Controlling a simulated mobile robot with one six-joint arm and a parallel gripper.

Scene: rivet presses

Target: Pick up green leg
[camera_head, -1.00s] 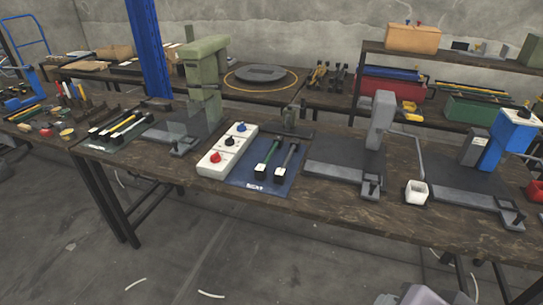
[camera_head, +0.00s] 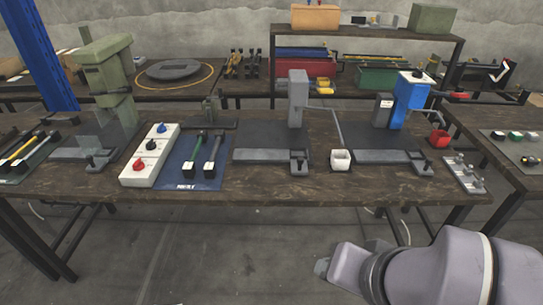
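The green leg (camera_head: 194,151) lies on a blue mat (camera_head: 181,179) on the long wooden workbench, left of centre. It is a thin green bar with a dark block with a white top at its near end. A similar grey leg (camera_head: 214,153) lies just to its right on the same mat, with a narrow gap between them. Part of my arm shows at the lower right, in front of the bench and well away from the green leg. No gripper fingers can be made out.
A white box with blue, black and red knobs (camera_head: 150,155) stands left of the mat. A green press (camera_head: 110,85), a grey press (camera_head: 298,98) and a blue press (camera_head: 408,100) stand on the bench. The floor before the bench is clear.

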